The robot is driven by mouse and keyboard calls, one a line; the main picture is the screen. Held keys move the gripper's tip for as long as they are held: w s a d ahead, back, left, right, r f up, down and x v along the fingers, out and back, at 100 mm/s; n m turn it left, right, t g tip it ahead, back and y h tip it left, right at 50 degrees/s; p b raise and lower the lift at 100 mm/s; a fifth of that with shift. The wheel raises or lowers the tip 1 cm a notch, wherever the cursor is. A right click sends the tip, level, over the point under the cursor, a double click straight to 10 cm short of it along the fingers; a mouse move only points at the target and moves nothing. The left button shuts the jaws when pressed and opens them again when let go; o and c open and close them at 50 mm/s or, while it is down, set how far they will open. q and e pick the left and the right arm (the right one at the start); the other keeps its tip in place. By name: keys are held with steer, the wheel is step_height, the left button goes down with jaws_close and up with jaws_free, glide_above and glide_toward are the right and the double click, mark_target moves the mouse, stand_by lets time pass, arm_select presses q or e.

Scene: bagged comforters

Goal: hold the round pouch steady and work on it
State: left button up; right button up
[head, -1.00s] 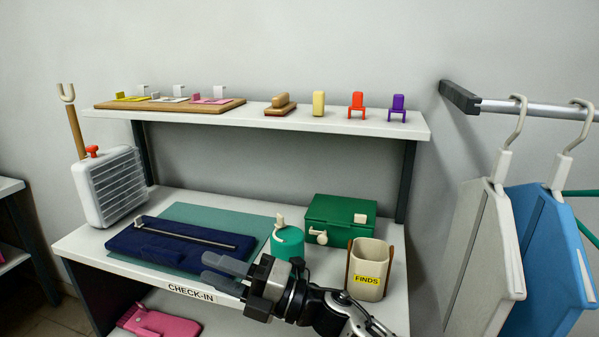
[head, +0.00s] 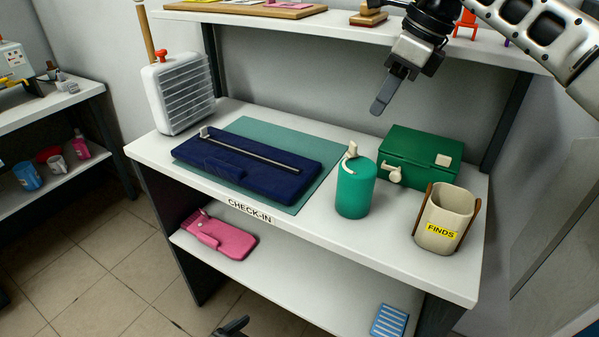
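The round pouch (head: 355,190) is a green upright cylinder with a cream toggle on top, standing on the check-in table in front of the green box. My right gripper (head: 382,98) hangs above and behind the pouch, near the upper shelf, with its fingers pointing down. It is clear of the pouch. The fingers overlap from this side, so their gap is hidden and nothing shows between them. A small dark part at the bottom edge looks like the tip of my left gripper (head: 232,328). It is mostly cut off. Nothing touches the pouch.
A navy bag with a zip (head: 250,165) lies on a teal mat (head: 302,199). The green box (head: 422,155) and the FINDS cup (head: 446,212) stand close to the pouch. A pink pouch (head: 222,236) lies on the lower shelf.

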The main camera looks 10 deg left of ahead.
arm_select(q)
steer(key=w+d+r+m+t+h, duration=0.1)
steer(key=w+d+r+m+h, duration=0.15)
steer(key=w+d+r, duration=0.35)
steer(key=m+g+h, duration=0.3)
steer(key=m+h, duration=0.1)
steer(key=m, duration=0.1)
glide_toward(352, 196)
steer(key=a, duration=0.4)
steer(key=shift+g, duration=0.3)
steer(key=x, duration=1.5)
steer(key=shift+w+d+f, duration=0.1)
steer(key=shift+w+f, duration=0.2)
steer(key=shift+w, duration=0.05)
steer(key=c, duration=1.1)
steer(key=shift+o, duration=0.2)
